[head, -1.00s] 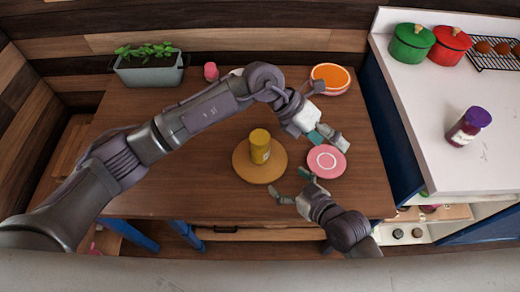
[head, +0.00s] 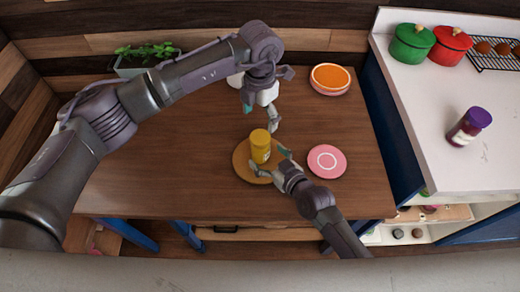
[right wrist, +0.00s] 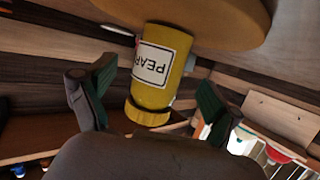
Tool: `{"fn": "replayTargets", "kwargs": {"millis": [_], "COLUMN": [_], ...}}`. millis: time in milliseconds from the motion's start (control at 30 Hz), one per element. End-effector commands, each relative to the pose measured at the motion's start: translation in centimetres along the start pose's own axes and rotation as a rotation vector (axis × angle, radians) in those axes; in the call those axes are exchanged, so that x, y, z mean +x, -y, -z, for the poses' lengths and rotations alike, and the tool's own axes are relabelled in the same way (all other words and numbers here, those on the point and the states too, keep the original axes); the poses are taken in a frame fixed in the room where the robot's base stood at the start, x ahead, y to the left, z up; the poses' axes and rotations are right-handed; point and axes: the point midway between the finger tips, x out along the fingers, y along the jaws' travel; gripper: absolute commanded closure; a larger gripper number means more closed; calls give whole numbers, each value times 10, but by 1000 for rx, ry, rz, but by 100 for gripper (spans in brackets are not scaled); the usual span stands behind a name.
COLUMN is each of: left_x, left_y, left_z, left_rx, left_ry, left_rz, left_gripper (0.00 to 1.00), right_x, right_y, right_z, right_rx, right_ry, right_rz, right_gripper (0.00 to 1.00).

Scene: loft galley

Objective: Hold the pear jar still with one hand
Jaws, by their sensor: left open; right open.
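The pear jar (head: 260,148) is yellow with a yellow lid and stands upright on a round wooden board (head: 243,172) on the table. In the right wrist view the jar (right wrist: 163,65) shows its PEAR label, upside down. My right gripper (head: 268,162) is open at the jar's lower right side. In the right wrist view its two fingers (right wrist: 150,100) stand apart on either side of the jar, with gaps visible. My left gripper (head: 260,116) is open and hangs above and behind the jar, apart from it, pointing down.
A pink plate (head: 327,161) lies to the right of the board. Orange-topped stacked dishes (head: 331,79) stand at the back right. A planter (head: 133,66) is at the back left, partly behind my left arm. The white counter (head: 420,110) holds pots and a purple-lidded jar (head: 469,127).

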Motion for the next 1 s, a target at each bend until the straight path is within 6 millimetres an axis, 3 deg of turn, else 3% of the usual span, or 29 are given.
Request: {"fn": "replayTargets", "kwargs": {"millis": [233,667,1000], "left_x": [0,0,0], "left_y": [0,0,0], "left_z": [0,0,0], "left_rx": [0,1,1], "left_ry": [1,1,1], "left_rz": [1,1,1], "left_gripper": [20,20,20], "right_x": [34,41,41], "right_y": [0,0,0], "right_z": [1,0,0], "right_rx": [0,-1,-1], "right_ry": [0,0,0], "right_rz": [0,0,0], "right_gripper": [9,11,68]}}
